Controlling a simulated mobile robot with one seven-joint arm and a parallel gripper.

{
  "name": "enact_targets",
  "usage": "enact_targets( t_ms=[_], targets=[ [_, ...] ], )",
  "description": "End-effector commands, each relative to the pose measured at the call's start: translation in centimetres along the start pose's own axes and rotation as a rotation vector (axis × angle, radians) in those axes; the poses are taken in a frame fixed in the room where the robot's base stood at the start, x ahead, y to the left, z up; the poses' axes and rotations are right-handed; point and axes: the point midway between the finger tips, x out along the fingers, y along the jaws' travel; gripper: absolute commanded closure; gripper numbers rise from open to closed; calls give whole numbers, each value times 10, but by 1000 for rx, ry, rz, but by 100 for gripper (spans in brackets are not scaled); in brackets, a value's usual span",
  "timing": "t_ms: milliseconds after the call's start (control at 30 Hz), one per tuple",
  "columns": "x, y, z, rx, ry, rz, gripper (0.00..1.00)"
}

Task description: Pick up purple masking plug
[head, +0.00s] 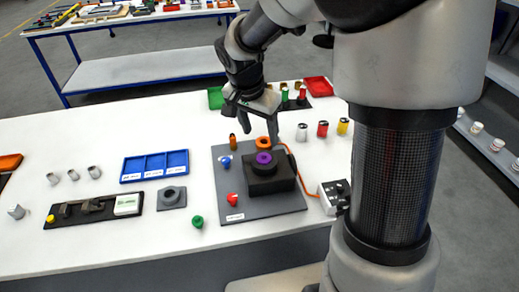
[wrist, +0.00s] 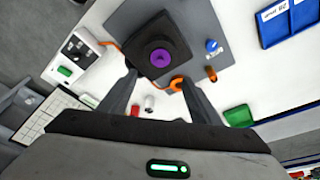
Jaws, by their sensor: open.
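The purple masking plug (head: 264,158) is a ring-shaped piece on top of a black block (head: 270,182), which stands on a grey board (head: 229,207). In the wrist view the purple plug (wrist: 163,58) lies just beyond the fingertips, roughly midway between them. My gripper (head: 259,126) is open and empty, above the back part of the board and behind the black block. Its two fingers (wrist: 158,76) show spread apart in the wrist view. An orange ring (head: 263,142) sits between the gripper and the purple plug, and appears beside one fingertip in the wrist view (wrist: 178,84).
A blue plug (head: 225,161), a small orange piece (head: 233,140) and a red piece (head: 232,199) stand on the board. A control box (head: 336,196) with an orange cable is at right. A blue tray (head: 155,166) is at left. The white table front is mostly clear.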

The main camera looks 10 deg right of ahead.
Motion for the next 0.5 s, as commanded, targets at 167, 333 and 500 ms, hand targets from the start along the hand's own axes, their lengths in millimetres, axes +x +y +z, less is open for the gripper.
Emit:
enact_targets(
  t_ms=[167, 333, 500],
  targets=[
    [30, 0, 0, 0, -2, 1, 43],
    [41, 0, 1, 0, -1, -1, 43],
    [61, 2, 7, -2, -4, 2, 43]
  ],
)
